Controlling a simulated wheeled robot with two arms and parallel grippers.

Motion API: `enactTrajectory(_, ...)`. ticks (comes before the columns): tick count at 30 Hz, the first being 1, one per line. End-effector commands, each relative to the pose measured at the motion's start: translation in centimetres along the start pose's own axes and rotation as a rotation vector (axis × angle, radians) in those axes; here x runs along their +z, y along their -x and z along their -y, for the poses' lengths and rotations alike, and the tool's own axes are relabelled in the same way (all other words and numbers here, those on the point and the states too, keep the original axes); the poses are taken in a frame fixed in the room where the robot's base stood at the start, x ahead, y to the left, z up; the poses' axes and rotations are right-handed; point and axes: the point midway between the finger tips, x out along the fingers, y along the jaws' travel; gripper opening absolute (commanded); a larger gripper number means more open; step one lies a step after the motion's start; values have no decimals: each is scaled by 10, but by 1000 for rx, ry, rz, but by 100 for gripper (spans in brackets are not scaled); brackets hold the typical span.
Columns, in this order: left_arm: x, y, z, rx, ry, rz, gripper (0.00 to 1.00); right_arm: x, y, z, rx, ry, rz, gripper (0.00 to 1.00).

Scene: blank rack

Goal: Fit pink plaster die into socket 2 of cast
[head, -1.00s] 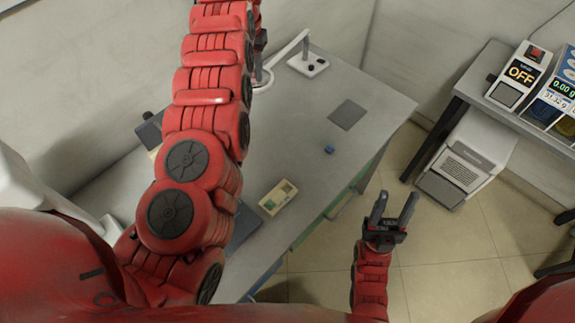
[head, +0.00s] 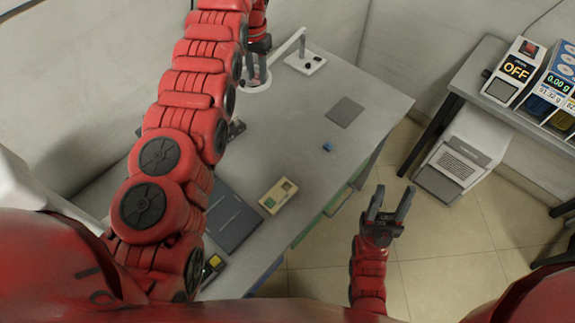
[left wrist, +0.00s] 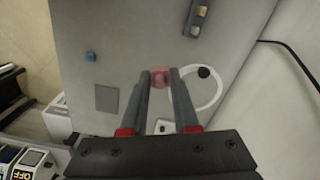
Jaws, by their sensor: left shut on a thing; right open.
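My left gripper (head: 257,74) is at the far end of the grey table, beside the lamp. Its fingers are shut on the pink die (left wrist: 160,77), which shows between the fingertips in the left wrist view. In the head view the die is small and partly hidden by the fingers. The cast (head: 271,203) is a cream block with sockets, one of them greenish, on the near part of the table. My right gripper (head: 390,203) is open and empty, off the table's right side.
A blue cube (head: 327,147) and a grey mat (head: 345,112) lie on the table. A lamp (head: 305,64) with a white ring stands near my left gripper. A dark flat panel (head: 232,218) lies left of the cast. A side bench (head: 466,83) holds devices.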

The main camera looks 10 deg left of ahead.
Motion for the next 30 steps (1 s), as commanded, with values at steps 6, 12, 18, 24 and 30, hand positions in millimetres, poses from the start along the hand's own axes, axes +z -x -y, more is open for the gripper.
enactTrajectory(6,-1,-2,-6,0,-20,3,0,0,-1,0,0,0,0,50)
enactTrajectory(12,-3,-6,-9,-1,-36,1,0,0,-2,0,0,0,0,50)
enactTrajectory(18,-5,-8,-13,1,-57,0,0,-1,-5,0,0,0,0,50)
enactTrajectory(24,-7,-15,-25,2,-100,1,0,-1,-8,0,0,0,0,50)
enactTrajectory(30,-10,-21,-30,-1,-127,-2,0,-2,-8,0,0,0,0,50)
